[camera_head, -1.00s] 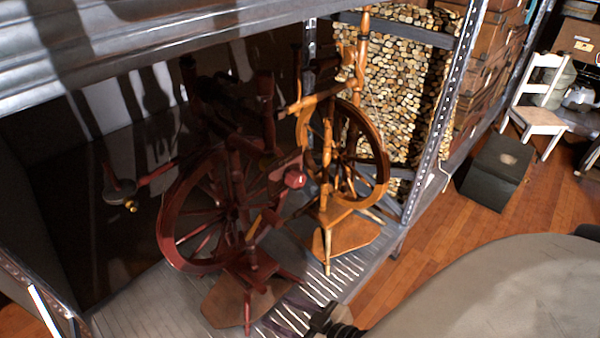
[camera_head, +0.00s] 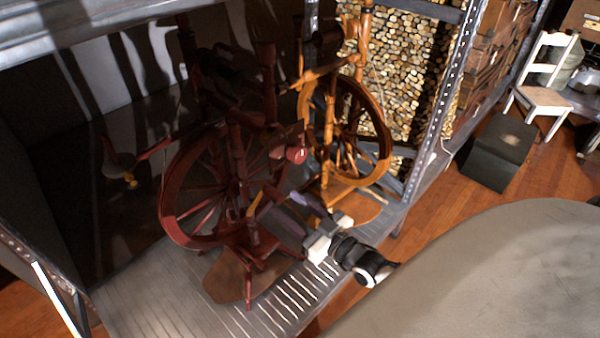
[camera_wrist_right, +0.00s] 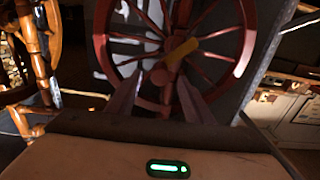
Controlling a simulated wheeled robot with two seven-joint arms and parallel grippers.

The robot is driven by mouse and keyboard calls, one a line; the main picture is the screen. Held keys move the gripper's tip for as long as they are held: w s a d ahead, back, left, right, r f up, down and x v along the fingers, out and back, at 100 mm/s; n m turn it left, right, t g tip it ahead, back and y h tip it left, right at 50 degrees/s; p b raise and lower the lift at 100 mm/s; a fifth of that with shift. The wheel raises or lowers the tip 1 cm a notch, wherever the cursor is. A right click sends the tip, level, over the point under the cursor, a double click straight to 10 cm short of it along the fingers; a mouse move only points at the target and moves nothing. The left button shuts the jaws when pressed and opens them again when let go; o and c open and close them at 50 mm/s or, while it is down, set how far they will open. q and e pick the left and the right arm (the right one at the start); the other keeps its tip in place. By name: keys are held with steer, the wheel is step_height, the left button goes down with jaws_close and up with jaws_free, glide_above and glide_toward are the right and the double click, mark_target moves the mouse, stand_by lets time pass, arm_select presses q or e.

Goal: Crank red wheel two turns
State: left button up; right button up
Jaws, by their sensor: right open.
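The dark red spinning wheel stands on the metal shelf in the head view, its spoked red wheel (camera_head: 171,205) facing forward. A yellow handle (camera_head: 254,204) sits near the wheel's hub; the handle also shows in the right wrist view (camera_wrist_right: 181,50), with the red rim (camera_wrist_right: 247,42) around it. My right gripper (camera_head: 283,205) reaches in from the lower right, just right of the handle. In the right wrist view its two fingers (camera_wrist_right: 157,92) are apart and empty, pointing at the wheel just below the handle. My left gripper is not in view.
An orange-brown spinning wheel (camera_head: 384,165) stands close behind and right of the red one. A perforated metal post (camera_head: 440,110) rises at right. A dark box (camera_head: 498,150) and white chair (camera_head: 545,95) stand on the wooden floor.

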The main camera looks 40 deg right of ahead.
mark_target(281, 200)
steer(key=w, duration=0.1)
steer(key=w+b, duration=0.1)
steer(key=w, duration=0.1)
steer(key=w+b, duration=0.1)
steer(key=w, duration=0.1)
steer(key=shift+w+a+f, duration=0.1)
steer(key=shift+w+a, duration=0.05)
steer(key=shift+a, duration=0.15)
steer(key=c, duration=0.9)
steer(key=shift+c, duration=0.9)
